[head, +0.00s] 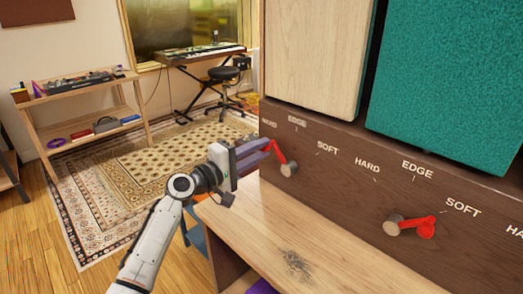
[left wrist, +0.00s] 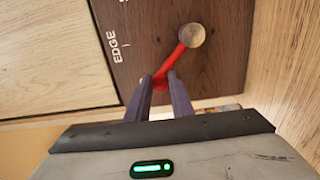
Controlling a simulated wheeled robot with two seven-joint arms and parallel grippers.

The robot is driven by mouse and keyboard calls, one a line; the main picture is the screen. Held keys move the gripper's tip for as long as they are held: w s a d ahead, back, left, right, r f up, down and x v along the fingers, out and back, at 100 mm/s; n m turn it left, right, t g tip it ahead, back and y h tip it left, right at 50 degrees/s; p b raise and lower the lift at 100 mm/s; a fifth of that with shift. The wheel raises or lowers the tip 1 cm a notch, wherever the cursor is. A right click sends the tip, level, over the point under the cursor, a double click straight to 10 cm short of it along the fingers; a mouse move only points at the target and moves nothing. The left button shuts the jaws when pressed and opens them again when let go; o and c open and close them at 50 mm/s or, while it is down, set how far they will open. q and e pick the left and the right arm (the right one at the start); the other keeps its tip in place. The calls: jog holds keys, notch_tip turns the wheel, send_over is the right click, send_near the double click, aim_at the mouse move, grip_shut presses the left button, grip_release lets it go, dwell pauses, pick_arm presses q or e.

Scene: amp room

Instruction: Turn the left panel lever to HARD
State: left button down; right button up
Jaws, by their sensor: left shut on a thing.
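The left panel lever (head: 281,158) is a red arm on a round grey-brown hub (head: 289,169), low on the dark wood panel. It points up and left from its hub, toward the left-most label (head: 268,122), which is small and seems to read HARD. EDGE (head: 297,121) is above and SOFT (head: 327,148) is to the right. My left gripper (head: 267,146) reaches in from the left, its purple fingers shut on the lever's outer end. The left wrist view shows the red lever (left wrist: 174,58) running from its hub to between the fingertips (left wrist: 162,80), which partly hide its end. My right gripper is not in view.
A second red lever (head: 412,223) to the right points right, toward its SOFT label. A wooden ledge (head: 270,240) runs below the panel. A pale wood panel (head: 315,50) and a teal one (head: 450,80) stand above. A shelf, keyboard and stool are farther back.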

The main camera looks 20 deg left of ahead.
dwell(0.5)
pick_arm(q)
jog(key=c, duration=1.5)
grip_release()
jog(key=shift+w+f, duration=0.1)
jog(key=shift+c, duration=0.2)
jog(key=shift+a, duration=0.1)
jog(key=v, duration=1)
